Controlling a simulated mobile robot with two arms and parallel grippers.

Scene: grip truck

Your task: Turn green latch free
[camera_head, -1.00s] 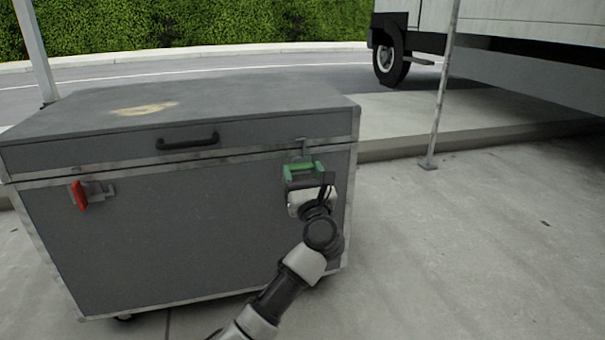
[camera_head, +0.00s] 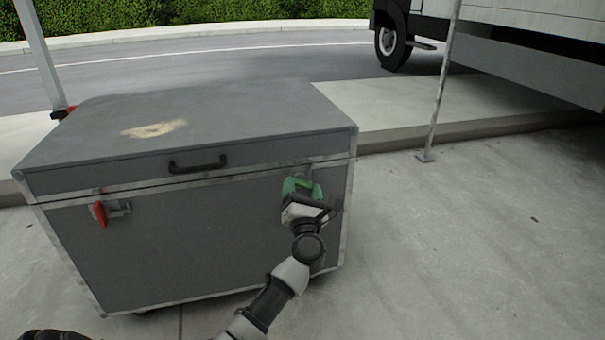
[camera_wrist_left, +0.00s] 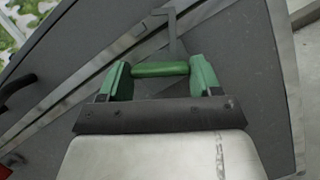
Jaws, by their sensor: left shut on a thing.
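The green latch (camera_wrist_left: 160,69) is a short green bar at the front right of the grey case (camera_head: 190,245), just below the lid seam. In the left wrist view it lies level between my two green fingers, while the case's metal edge runs diagonally, so gripper and latch are angled to the case. My left gripper (camera_head: 302,188) is shut on the latch. In the head view the fingers and latch blend into one green shape, partly hidden by my wrist. A grey metal catch plate (camera_wrist_left: 172,38) shows just above the bar. My right gripper is not in view.
A red latch (camera_head: 99,214) hangs at the case's front left. A black handle (camera_head: 198,164) is on the lid's front. A thin pole (camera_head: 439,95) stands on the pavement right of the case, with a truck (camera_head: 520,50) behind.

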